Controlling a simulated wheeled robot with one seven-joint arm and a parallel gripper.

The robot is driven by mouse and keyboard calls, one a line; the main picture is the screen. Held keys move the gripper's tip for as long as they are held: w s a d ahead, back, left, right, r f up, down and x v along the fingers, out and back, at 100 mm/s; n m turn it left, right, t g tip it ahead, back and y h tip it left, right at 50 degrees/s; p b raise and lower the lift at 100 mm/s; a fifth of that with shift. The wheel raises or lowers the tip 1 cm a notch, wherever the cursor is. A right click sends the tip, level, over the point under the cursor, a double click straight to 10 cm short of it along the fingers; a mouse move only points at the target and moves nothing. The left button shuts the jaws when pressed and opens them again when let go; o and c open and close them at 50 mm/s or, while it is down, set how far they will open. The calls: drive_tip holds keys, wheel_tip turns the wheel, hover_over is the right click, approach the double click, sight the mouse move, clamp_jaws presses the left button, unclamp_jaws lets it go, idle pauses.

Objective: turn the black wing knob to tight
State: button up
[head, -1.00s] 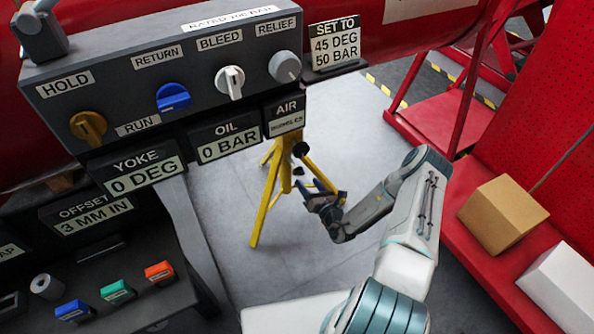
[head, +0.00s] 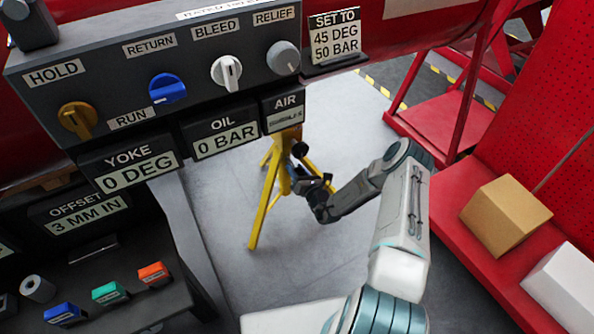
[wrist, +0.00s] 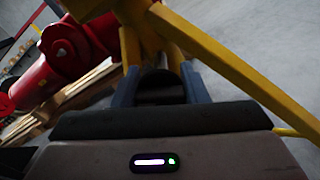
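A yellow tripod stand (head: 267,200) stands on the floor beyond the console in the head view. A small black round part (head: 300,150) shows near its top; I cannot tell whether it is the wing knob. My gripper (head: 310,176) is at the stand, just below that part, with its fingers apart. In the wrist view both blue-grey fingers (wrist: 160,75) point at the yellow stand (wrist: 155,35). A dark rounded thing (wrist: 161,88) shows between them, perhaps the knob; its wings cannot be made out, nor whether the fingers touch it.
The grey console (head: 150,75) fills the upper left, with several knobs and readouts, including OIL 0 BAR (head: 224,138). A sign (head: 334,38) reads SET TO 45 DEG 50 BAR. A red shelf (head: 455,215) with boxes is at right. Pale floor around the stand is clear.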

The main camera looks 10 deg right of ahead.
drive_tip(key=shift+m, duration=0.4)
drive_tip(key=m+p, duration=0.1)
drive_tip(key=m, duration=0.3)
drive_tip(key=shift+d+m, duration=0.1)
drive_tip(key=shift+m, duration=0.2)
drive_tip(key=m, duration=0.6)
drive_tip(key=shift+f+p, duration=0.25)
drive_tip(key=shift+p, duration=0.15)
drive_tip(key=shift+m, duration=0.3)
drive_tip(key=o, duration=1)
